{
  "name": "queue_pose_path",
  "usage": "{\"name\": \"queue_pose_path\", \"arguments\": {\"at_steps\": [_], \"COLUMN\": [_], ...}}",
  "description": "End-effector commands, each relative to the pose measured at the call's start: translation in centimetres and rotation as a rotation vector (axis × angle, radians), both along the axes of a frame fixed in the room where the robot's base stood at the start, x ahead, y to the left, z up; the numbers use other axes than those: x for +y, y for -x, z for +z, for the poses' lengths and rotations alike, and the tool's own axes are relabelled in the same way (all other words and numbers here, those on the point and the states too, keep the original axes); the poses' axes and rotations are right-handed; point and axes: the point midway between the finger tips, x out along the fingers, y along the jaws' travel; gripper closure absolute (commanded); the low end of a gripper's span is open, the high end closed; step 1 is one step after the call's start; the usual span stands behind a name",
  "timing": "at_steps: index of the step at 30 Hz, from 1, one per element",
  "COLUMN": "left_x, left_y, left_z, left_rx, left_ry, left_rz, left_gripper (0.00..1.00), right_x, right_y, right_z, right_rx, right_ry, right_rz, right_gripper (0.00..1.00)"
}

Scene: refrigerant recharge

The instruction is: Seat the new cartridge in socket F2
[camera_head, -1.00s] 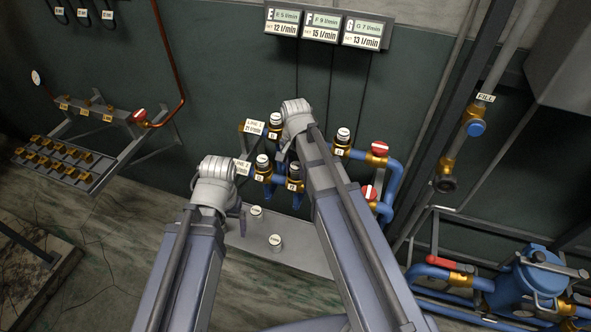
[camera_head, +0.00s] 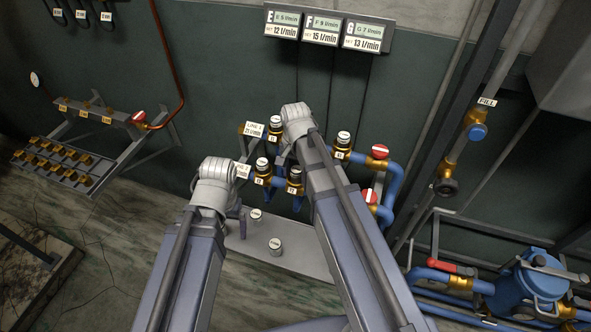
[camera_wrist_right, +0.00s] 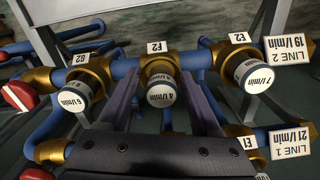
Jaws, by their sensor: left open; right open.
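Socket F2 (camera_wrist_right: 160,66) is the middle brass socket on the lower blue pipe, and a white-labelled "4 l/min" cartridge (camera_wrist_right: 161,94) stands in it. In the head view the F2 cartridge (camera_head: 296,173) shows beside my right arm. My right gripper (camera_wrist_right: 163,80) is open, with one purple finger on each side of that cartridge and visible gaps. In the head view my right arm hides most of this gripper. My left gripper (camera_head: 241,215) is open and empty near two loose white-capped cartridges, one nearer the wall (camera_head: 256,215) and one nearer me (camera_head: 276,244), on a grey shelf (camera_head: 300,255).
Socket G2 (camera_wrist_right: 82,70) holds a "6 l/min" cartridge and E2 (camera_wrist_right: 236,55) a "7 l/min" one, close on either side. Red-handled valves (camera_head: 380,152) sit right of the sockets. Flow displays (camera_head: 321,31) hang above. An empty-looking brass-holder rack (camera_head: 60,165) is at left.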

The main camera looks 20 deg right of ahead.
Motion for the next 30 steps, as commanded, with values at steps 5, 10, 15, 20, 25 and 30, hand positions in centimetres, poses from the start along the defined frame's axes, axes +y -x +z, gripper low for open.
{"name": "queue_pose_path", "arguments": {"at_steps": [5, 10, 15, 20, 25, 30], "left_x": [0.0, 0.0, 0.0, 0.0, 0.0, 0.0], "left_y": [0.0, 0.0, 0.0, 0.0, 0.0, 0.0], "left_z": [3.2, 5.9, 7.4, 7.6, 7.5, 7.9], "left_rx": [0.000, 0.000, 0.000, 0.000, 0.000, 0.000], "left_ry": [0.000, 0.000, 0.000, 0.000, 0.000, 0.000], "left_rz": [0.000, -0.001, -0.002, -0.002, -0.002, -0.002], "left_gripper": [0.06, 0.06, 0.06, 0.06, 0.06, 0.06], "right_x": [0.0, -0.1, -0.1, -0.1, -0.1, -0.1], "right_y": [0.2, 0.0, -0.1, -0.1, -0.2, -0.2], "right_z": [3.2, 5.9, 7.4, 7.6, 7.5, 7.9], "right_rx": [-0.008, -0.019, -0.026, -0.029, -0.030, -0.030], "right_ry": [0.006, 0.011, 0.015, 0.016, 0.017, 0.017], "right_rz": [-0.001, -0.002, -0.002, -0.003, -0.003, -0.003], "right_gripper": [0.19, 0.19, 0.19, 0.19, 0.19, 0.19]}}
